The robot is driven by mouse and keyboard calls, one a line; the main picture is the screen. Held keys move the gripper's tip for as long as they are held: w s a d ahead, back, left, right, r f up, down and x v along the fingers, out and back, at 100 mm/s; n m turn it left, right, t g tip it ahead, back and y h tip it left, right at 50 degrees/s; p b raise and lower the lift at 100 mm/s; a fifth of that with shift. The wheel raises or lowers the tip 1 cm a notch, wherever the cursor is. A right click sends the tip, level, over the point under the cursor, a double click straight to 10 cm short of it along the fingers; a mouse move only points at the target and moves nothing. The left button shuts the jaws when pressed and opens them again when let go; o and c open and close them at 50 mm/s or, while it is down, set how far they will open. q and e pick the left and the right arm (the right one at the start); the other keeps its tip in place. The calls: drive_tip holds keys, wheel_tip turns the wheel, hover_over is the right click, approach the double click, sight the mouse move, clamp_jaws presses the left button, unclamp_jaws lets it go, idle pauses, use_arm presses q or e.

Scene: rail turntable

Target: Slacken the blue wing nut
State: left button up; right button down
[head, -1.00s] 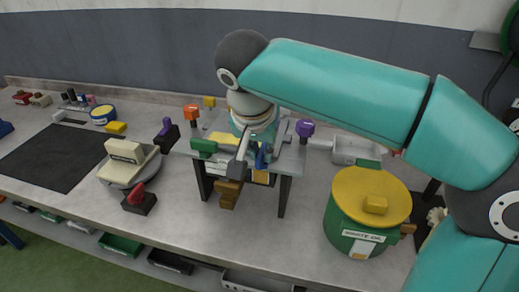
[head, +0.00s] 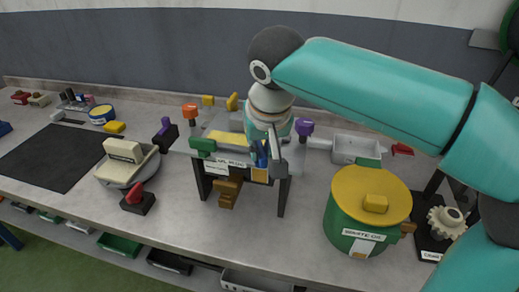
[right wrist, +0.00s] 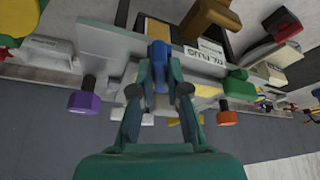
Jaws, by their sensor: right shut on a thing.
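The blue wing nut (head: 259,154) shows at the front of the raised grey fixture in the middle of the bench. In the right wrist view the blue wing nut (right wrist: 158,68) stands between the fingers of my right gripper (right wrist: 159,88), which is shut on it. In the head view my right gripper (head: 268,150) comes down from above and partly hides the blue nut. My left gripper is in neither view.
Orange (head: 190,111) and purple (head: 304,128) knobs flank the fixture, with a green block (head: 203,146) at its front left. A green pot with a yellow lid (head: 372,195) stands to the right. A scale (head: 128,165) and red-handled block (head: 137,199) are left.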

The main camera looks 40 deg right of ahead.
drive_tip(key=n+y, duration=0.1)
drive_tip(key=n, duration=0.1)
drive_tip(key=shift+d+n+t, duration=0.15)
drive_tip(key=shift+n+t, duration=0.15)
drive_tip(key=shift+n, duration=0.1)
drive_tip(key=n+y+p, duration=0.1)
drive_tip(key=n, duration=0.2)
drive_tip(key=shift+d+n+y, duration=0.1)
drive_tip(key=shift+n+y, duration=0.2)
drive_tip(key=n+y, duration=0.1)
drive_tip(key=n, duration=0.2)
drive_tip(key=n+g+y+p, duration=0.1)
drive_tip(key=n, duration=0.1)
drive_tip(key=shift+w+n, duration=0.1)
drive_tip(key=shift+n, duration=0.3)
drive_tip(key=c, duration=1.2)
unclamp_jaws()
drive_tip(key=shift+o, duration=0.2)
drive_tip(key=v, duration=1.2)
